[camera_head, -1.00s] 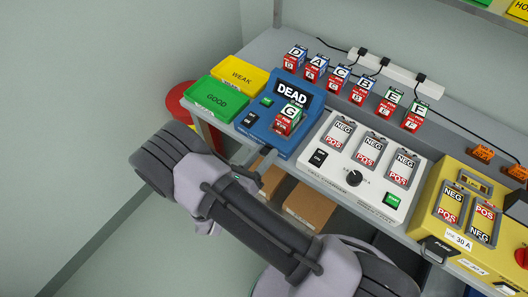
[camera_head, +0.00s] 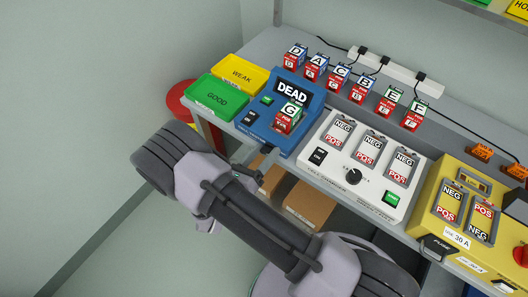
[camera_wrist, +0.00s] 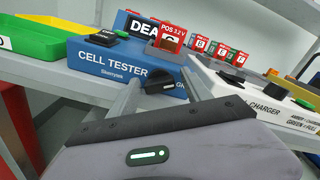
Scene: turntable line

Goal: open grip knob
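A dark knob (camera_wrist: 158,82) with a pale pointer mark is low on the front of the blue cell tester (camera_wrist: 108,68) in the wrist view. My gripper (camera_wrist: 160,77) points at the tester front, with its two grey fingers apart on either side of the knob. A gap shows beside the knob; I see no firm clamp on it. In the head view the tester (camera_head: 303,94) reads DEAD and holds cell G (camera_head: 287,121). My gripper (camera_head: 256,162) is at the tester's front edge there, and its fingertips are partly hard to make out.
Green GOOD (camera_head: 212,108) and yellow WEAK (camera_head: 247,86) trays stand left of the tester. The white charger (camera_head: 318,170) is close on the right, with the yellow unit (camera_head: 430,205) beyond. Several cells stand behind. Cardboard boxes (camera_head: 310,204) sit below the bench.

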